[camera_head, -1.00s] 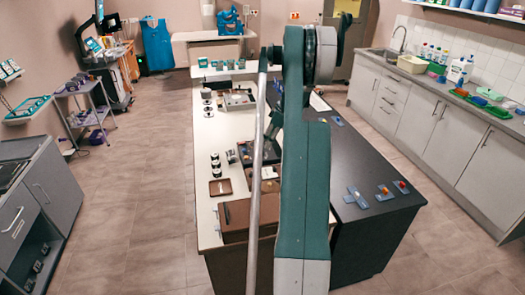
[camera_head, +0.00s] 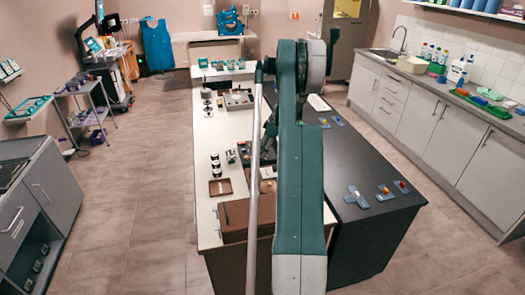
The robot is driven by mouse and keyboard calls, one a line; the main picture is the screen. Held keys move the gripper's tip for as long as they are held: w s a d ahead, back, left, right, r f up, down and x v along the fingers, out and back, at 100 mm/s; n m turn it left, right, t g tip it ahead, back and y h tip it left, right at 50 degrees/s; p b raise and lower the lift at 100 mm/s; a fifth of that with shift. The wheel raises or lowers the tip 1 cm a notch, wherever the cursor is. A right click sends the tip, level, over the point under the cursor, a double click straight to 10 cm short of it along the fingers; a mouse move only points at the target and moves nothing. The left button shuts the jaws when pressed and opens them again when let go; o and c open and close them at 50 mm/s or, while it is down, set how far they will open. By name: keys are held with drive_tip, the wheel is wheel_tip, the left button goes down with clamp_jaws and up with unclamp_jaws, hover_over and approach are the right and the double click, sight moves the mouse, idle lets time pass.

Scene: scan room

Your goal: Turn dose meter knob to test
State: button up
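A pale grey box-like device (camera_head: 238,99) stands on the white half of the long central table, toward its far end. It may be the dose meter, but it is too small to tell, and I cannot make out a knob or its setting. My arm rises through the middle of the view and covers part of the table. Dark parts near the arm's far end show just left of the large teal link, above the table. My gripper's fingertips cannot be made out there, so its opening and any contact are hidden.
The white tabletop (camera_head: 206,128) holds small jars (camera_head: 215,160), a brown tray (camera_head: 220,187) and a brown case (camera_head: 236,220). The black tabletop (camera_head: 350,165) is mostly clear, with blue cards (camera_head: 357,197) near its front. Open floor (camera_head: 140,190) lies left; cabinets (camera_head: 440,130) line the right.

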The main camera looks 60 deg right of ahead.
drive_tip(key=c, duration=0.9)
